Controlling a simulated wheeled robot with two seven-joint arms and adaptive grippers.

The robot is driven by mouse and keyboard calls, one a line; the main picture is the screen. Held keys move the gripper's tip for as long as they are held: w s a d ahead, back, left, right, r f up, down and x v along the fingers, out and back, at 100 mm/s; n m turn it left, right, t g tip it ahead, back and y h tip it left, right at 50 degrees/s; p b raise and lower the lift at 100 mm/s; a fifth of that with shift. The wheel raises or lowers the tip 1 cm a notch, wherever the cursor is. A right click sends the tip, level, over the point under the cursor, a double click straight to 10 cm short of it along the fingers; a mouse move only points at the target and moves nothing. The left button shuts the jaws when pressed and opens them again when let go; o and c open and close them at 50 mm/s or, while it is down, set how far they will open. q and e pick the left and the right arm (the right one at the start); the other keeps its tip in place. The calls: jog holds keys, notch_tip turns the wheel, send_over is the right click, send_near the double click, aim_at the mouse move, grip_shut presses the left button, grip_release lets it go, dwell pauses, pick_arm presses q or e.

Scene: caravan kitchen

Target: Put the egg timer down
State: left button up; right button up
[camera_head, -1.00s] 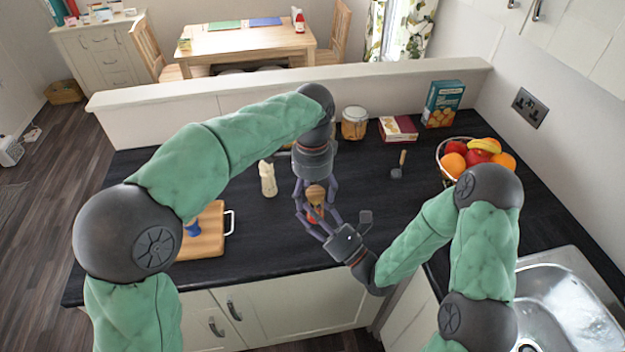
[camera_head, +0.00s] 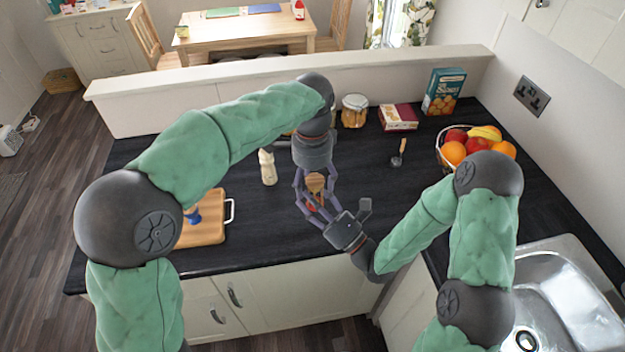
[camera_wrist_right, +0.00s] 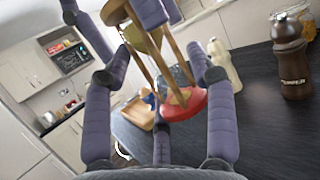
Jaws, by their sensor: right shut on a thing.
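The egg timer (camera_head: 315,184) has a wooden frame, a glass bulb and a red end. It is held above the dark counter, tilted in the right wrist view (camera_wrist_right: 182,104). My right gripper (camera_head: 322,211) is shut on it from the front, low near the red end; its fingers also show in the right wrist view (camera_wrist_right: 160,110). My left gripper (camera_head: 315,190) comes down from above, with its fingers spread on either side of the timer's wooden upper end. It looks open. Fingers hide part of the timer.
The dark counter (camera_head: 265,225) is clear around the grippers. A cream bottle (camera_head: 267,168), wooden board (camera_head: 203,232), jar (camera_head: 354,111), boxes (camera_head: 398,117), small wooden-handled tool (camera_head: 399,154) and fruit bowl (camera_head: 440,155) stand on it. A brown mill (camera_wrist_right: 291,60) shows in the wrist view. The sink (camera_head: 570,290) is right.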

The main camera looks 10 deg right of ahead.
pick_arm(q)
notch_tip(320, 180, up, 12)
pick_arm(e)
jog(key=shift+w, duration=0.1)
pick_arm(q)
jog(key=w+a+m, duration=0.5)
jog(key=w+a, duration=0.2)
jog(key=w, duration=0.1)
notch_tip(320, 180, down, 12)
pick_arm(e)
jog(key=w+a+m+t+h, duration=0.4)
jog(key=w+a+h, duration=0.4)
jog(key=w, duration=0.1)
jog(key=shift+m, duration=0.3)
dwell(1.0)
pick_arm(q)
jog(key=shift+d+r, duration=0.1)
jog(key=shift+r, duration=0.05)
jog(key=c, duration=1.1)
jog(key=o, duration=1.1)
jog(key=shift+d, duration=0.1)
pick_arm(e)
jog(key=shift+a, duration=0.1)
